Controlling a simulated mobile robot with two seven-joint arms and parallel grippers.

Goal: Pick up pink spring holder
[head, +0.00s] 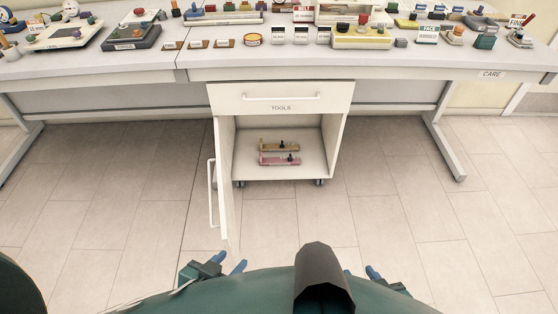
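The pink spring holder (279,160) lies on the floor of the open cabinet under the bench, with small dark parts on it. A similar tan holder (279,147) lies just behind it. My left gripper (229,261) is low in the head view, left of and nearer than the cabinet, with its blue fingertips apart and nothing between them.
The cabinet door (221,188) stands open at the left, its handle sticking out. The TOOLS drawer (281,97) above is shut. The bench top (240,64) carries many small boxes and devices. Bench legs stand at both sides. The tiled floor (400,220) is clear.

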